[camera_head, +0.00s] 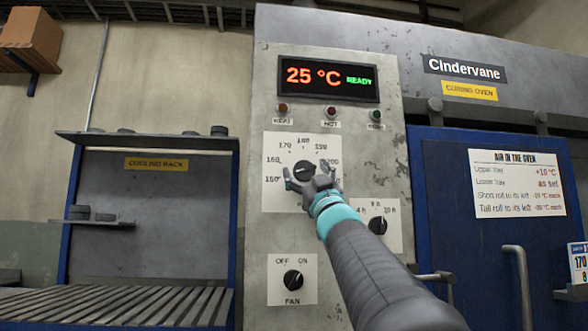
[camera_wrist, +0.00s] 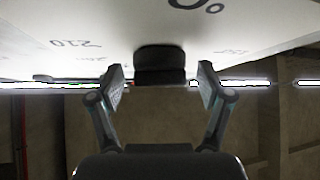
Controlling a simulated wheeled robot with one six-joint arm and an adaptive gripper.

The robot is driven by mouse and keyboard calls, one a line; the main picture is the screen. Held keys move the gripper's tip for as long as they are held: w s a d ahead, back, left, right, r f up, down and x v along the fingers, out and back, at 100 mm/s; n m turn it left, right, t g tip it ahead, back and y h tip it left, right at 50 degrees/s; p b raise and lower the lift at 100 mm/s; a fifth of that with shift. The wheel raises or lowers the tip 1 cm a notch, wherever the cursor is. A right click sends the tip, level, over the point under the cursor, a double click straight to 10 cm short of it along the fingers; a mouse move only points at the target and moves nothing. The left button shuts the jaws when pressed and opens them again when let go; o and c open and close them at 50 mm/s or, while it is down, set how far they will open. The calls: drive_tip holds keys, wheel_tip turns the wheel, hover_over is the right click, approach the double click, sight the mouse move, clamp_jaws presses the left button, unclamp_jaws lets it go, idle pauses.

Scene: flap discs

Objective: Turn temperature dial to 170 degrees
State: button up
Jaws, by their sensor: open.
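The black temperature dial (camera_head: 304,168) sits on a pale scale plate (camera_head: 275,146) on the oven's control panel. Numbers including 150, 160, 170 and 180 show around it; my gripper covers part of the right side. I cannot tell exactly where its pointer stands. My gripper (camera_head: 309,177) is open in front of the dial, with one finger at each side of it. In the wrist view the dial (camera_wrist: 160,65) stands between the two spread fingertips of my gripper (camera_wrist: 161,82). A gap shows on each side of it.
The display (camera_head: 328,77) reads 25 °C and READY. Below are a fan knob (camera_head: 293,280) and another knob (camera_head: 378,225) beside my arm. A blue oven door (camera_head: 460,230) with a handle (camera_head: 520,285) is right. A cooling rack (camera_head: 150,300) stands left.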

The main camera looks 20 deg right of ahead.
drive_tip(key=shift+w+r+h, duration=0.1)
drive_tip(key=shift+w+h, duration=0.05)
drive_tip(key=shift+h, duration=0.15)
drive_tip(key=c, duration=1.2)
drive_tip(key=shift+o, duration=0.2)
